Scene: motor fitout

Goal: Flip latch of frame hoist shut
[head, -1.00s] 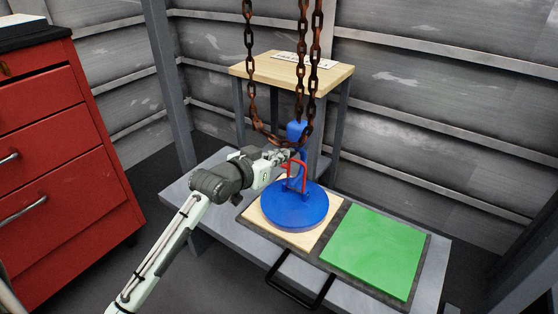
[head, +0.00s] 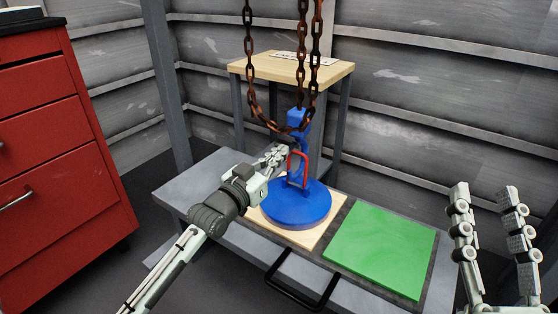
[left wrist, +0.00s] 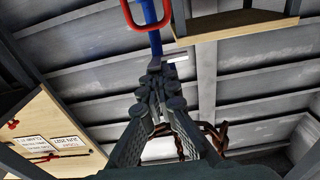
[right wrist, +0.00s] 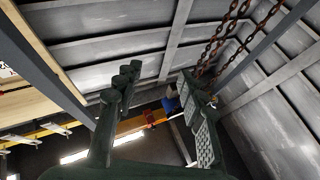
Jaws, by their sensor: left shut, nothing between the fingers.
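The frame hoist is a blue round base (head: 296,206) with a blue upright post and a blue block (head: 297,117) at its top, by the hanging chain. Its red loop-shaped latch (head: 306,170) stands roughly upright against the post. The latch also shows at the top of the left wrist view (left wrist: 128,14), beside the blue post (left wrist: 155,42). My left gripper (head: 289,150) is shut and empty, its tips close to the latch and post; I cannot tell whether they touch. My right gripper (head: 487,190) is open and empty, raised at the right, away from the hoist.
Rusty chains (head: 302,70) hang over the hoist. The base rests on a pale wooden square next to a green panel (head: 380,250) on a grey bench (head: 180,195). A wooden table (head: 330,75) stands behind. A red drawer cabinet (head: 70,150) stands at left.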

